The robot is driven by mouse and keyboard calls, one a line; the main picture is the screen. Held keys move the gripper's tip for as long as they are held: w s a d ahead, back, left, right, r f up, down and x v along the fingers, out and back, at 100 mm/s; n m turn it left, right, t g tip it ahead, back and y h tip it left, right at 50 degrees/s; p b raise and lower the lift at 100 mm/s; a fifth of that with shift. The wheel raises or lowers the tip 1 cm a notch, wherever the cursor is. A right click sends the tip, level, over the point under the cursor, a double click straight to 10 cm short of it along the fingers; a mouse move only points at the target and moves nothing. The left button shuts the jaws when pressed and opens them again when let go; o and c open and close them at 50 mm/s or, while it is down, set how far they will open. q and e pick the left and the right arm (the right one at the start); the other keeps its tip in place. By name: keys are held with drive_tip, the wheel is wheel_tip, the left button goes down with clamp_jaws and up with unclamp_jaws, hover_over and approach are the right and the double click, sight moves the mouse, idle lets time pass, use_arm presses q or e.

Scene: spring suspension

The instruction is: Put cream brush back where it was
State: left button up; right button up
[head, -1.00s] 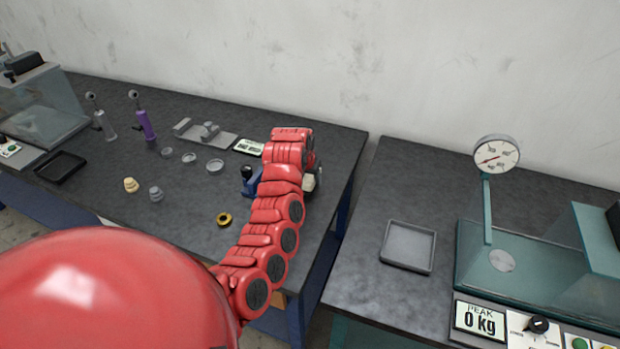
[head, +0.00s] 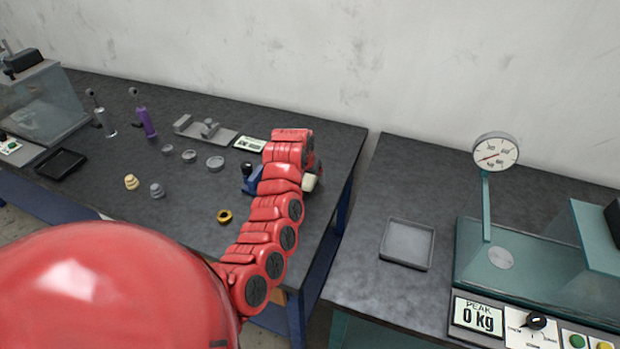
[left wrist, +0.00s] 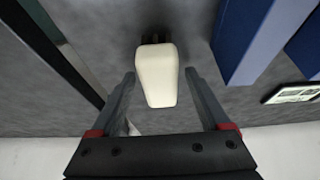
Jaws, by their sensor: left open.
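The cream brush (left wrist: 157,76) is a pale block with a dark end in the left wrist view. It also shows in the head view (head: 311,182), partly hidden behind my red left arm, near the right end of the left bench. My left gripper (left wrist: 160,92) is open, with one finger on each side of the cream part. Small gaps show between the fingers and the brush. The frames do not clearly show whether the brush touches the bench top. In the head view my arm hides the fingers. My right gripper is not in view.
A blue device (head: 251,181) stands just left of my arm on the left bench (head: 190,220). A yellow ring (head: 224,216), several small cups and a display (head: 250,145) lie nearby. The right bench, beyond a gap, holds a grey tray (head: 407,245) and a gauge (head: 495,152).

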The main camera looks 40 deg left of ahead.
use_arm(q)
drive_tip(key=b+v, duration=0.2)
drive_tip(key=v, duration=0.6)
drive_tip(key=shift+r, duration=0.15)
drive_tip(key=shift+p+v, duration=0.3)
drive_tip(key=shift+v, duration=0.55)
drive_tip(key=shift+p+v, duration=0.5)
drive_tip(key=shift+v, duration=0.5)
